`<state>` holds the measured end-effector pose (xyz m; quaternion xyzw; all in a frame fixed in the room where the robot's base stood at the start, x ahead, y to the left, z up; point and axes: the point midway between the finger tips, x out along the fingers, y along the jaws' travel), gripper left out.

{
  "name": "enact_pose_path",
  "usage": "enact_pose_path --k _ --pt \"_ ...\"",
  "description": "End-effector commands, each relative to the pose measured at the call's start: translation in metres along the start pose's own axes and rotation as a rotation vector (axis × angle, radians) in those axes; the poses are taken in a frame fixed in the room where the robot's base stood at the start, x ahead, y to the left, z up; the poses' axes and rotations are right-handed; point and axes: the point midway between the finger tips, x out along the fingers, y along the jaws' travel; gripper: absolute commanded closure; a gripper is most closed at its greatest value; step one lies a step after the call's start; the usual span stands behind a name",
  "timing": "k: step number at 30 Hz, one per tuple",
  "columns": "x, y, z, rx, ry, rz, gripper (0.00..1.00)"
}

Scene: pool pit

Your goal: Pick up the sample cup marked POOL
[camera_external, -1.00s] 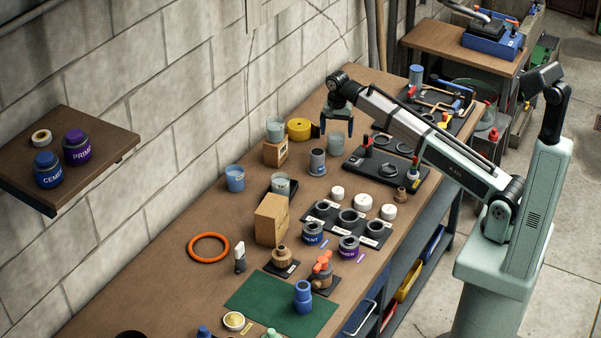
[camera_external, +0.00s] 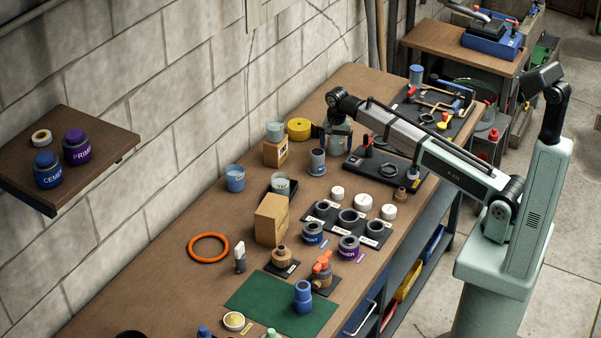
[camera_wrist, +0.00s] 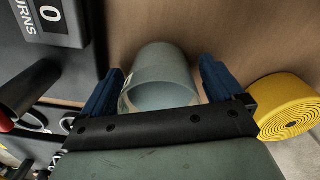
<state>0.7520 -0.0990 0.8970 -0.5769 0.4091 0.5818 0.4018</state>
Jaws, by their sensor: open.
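A translucent grey-blue cup (camera_wrist: 160,78) stands between my gripper's two blue fingers (camera_wrist: 162,66) in the wrist view. The fingers are open, with a narrow gap on each side of it. A pale patch shows at its left edge, but no word is readable. In the external view my gripper (camera_external: 338,130) is low over this cup (camera_external: 336,148), which it partly hides. Similar cups stand on a wooden block (camera_external: 275,128), on the bench (camera_external: 235,180) and in a dark holder (camera_external: 281,184). I cannot read POOL on any.
A yellow roll (camera_external: 299,128) lies close to the left of my gripper; it also shows in the wrist view (camera_wrist: 287,106). A grey fitting (camera_external: 317,162) stands in front. The wall is behind.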

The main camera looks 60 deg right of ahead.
Motion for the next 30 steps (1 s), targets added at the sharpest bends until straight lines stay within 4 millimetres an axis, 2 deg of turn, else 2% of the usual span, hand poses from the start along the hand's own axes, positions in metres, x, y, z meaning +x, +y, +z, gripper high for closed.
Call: enact_pose_path --k 2,21,30 --pt "-0.0002 -0.0001 -0.0001 0.0 0.0 0.0 0.06" --pt "-0.0005 0.0 0.0 0.0 0.0 0.0 0.66" --pt "-0.004 -0.0002 -0.0001 0.0 0.0 0.0 0.67"
